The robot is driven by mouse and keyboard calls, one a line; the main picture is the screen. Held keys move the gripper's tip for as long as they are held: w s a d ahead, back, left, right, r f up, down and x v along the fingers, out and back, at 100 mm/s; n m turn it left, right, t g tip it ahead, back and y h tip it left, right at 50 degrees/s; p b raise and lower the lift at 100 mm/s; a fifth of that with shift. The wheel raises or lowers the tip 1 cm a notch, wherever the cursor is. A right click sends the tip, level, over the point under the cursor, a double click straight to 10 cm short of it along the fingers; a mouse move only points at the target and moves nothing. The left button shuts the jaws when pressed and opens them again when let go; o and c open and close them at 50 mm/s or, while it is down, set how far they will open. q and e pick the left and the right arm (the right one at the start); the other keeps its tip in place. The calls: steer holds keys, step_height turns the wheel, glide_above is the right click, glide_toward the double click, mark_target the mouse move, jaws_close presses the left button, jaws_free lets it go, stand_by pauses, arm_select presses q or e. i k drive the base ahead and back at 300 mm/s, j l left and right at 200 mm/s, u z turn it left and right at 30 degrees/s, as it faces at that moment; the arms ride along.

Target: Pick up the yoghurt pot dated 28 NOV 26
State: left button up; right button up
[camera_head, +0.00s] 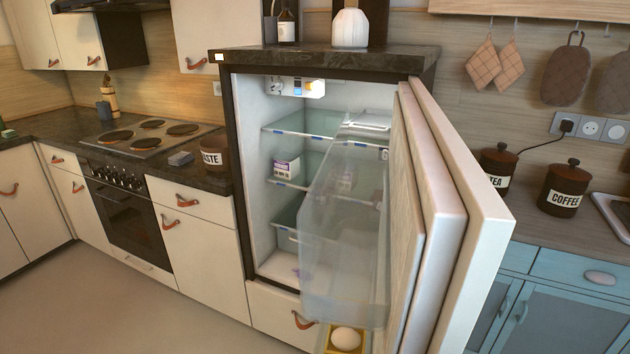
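The fridge (241,180) stands open in the middle of the head view. A white and purple pot or carton (287,166) stands on its middle shelf at the left; its printed date is too small for me to read surely. A second white and purple item (345,180) shows blurred behind the clear door bins, and its date cannot be read. I cannot tell which item is dated 28 NOV 26. Neither of my grippers is in view.
The open fridge door (478,200) swings toward me on the right, its clear bins (340,240) covering the right part of the shelves. An egg (346,339) sits in a yellow holder at the bottom. Floor at the left (110,310) is clear.

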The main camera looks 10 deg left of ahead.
mark_target(286, 165)
steer(key=j+z, duration=0.2)
steer(key=j, duration=0.2)
steer(key=k+j+z, duration=0.2)
steer(key=j, duration=0.65)
steer(key=i+j, duration=0.15)
steer(key=j, duration=0.25)
steer(key=i+j, duration=0.15)
steer(key=j, duration=0.15)
steer(key=i+j, duration=0.15)
steer(key=j, duration=0.15)
steer(key=i+j+z, duration=0.1)
steer(key=j, duration=0.2)
